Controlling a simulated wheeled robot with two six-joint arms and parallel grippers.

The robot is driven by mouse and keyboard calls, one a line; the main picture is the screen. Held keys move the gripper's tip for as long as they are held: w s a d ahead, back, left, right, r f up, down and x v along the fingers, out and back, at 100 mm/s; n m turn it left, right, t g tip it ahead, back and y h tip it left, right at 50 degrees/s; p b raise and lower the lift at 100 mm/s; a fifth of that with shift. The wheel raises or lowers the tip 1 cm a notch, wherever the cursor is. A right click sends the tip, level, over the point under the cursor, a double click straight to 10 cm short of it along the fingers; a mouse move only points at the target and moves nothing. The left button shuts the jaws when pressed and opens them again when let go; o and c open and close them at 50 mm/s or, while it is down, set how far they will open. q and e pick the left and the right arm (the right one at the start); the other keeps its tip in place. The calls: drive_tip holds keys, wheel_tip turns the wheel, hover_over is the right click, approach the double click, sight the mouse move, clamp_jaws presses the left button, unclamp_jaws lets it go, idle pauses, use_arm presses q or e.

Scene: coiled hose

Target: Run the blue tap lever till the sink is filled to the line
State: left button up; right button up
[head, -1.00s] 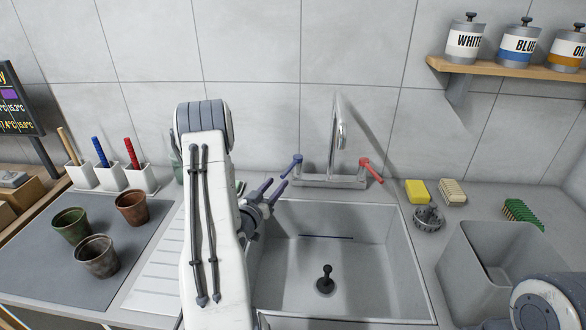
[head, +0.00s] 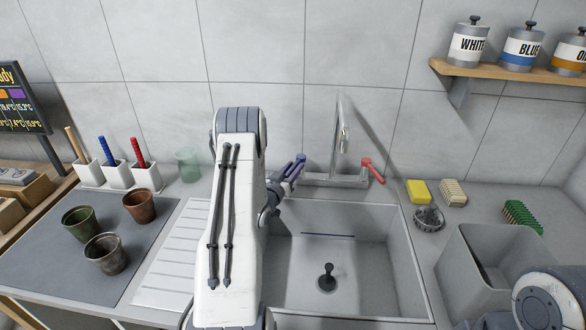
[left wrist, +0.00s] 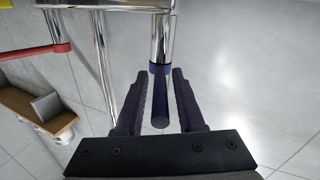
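The blue tap lever (left wrist: 159,98) shows in the left wrist view between the two dark fingers of my left gripper (left wrist: 159,88), with a gap on each side. In the head view, my left gripper (head: 294,168) is at the left end of the chrome tap (head: 341,150), largely covering the blue lever. The red lever (head: 373,170) is on the tap's right side. The grey sink (head: 400,265) has a dark line (head: 327,235) on its back wall and a black plug (head: 327,278) at its bottom. I see no water in it. My right gripper is out of view.
A yellow sponge (head: 418,191), brushes and a grey bin (head: 455,265) are right of the sink. Several pots, including a green one (head: 79,223), stand on a dark mat at left. A glass (head: 188,165) stands behind the ribbed drainboard (head: 175,260).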

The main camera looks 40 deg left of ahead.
use_arm(q)
clamp_jaws()
idle(1.2)
